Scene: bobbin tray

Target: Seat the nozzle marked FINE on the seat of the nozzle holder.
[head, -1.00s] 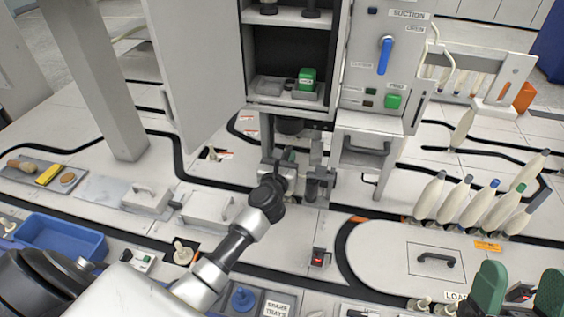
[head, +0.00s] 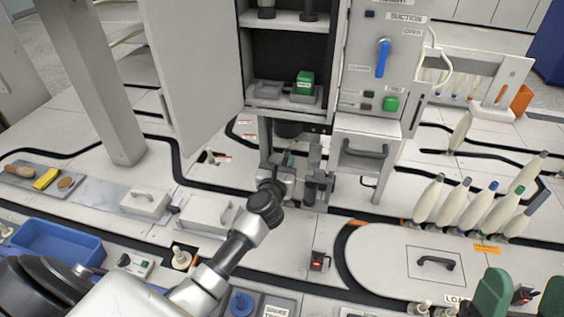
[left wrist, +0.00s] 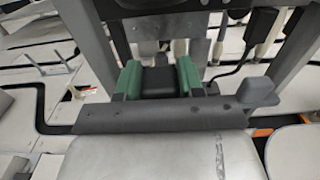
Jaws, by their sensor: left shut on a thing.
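My left gripper (head: 285,160) is below the open cabinet, among grey brackets. In the left wrist view its two green finger pads (left wrist: 158,82) are shut on a dark, blocky piece (left wrist: 158,80). No FINE mark is readable on that piece, and I cannot tell whether it is the nozzle. A dark round part (head: 289,129) hangs under the cabinet just above the gripper. I cannot make out the holder's seat, as the gripper and brackets crowd that spot. My right gripper (head: 521,300) is at the bottom right, its green fingers apart and empty.
The cabinet holds a green labelled block (head: 305,83) on a grey tray (head: 268,94). Its open door (head: 190,75) stands left. A drawer unit (head: 362,150) is right of the brackets. Pale bobbins (head: 466,200) stand farther right. A blue bin (head: 55,243) is at left.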

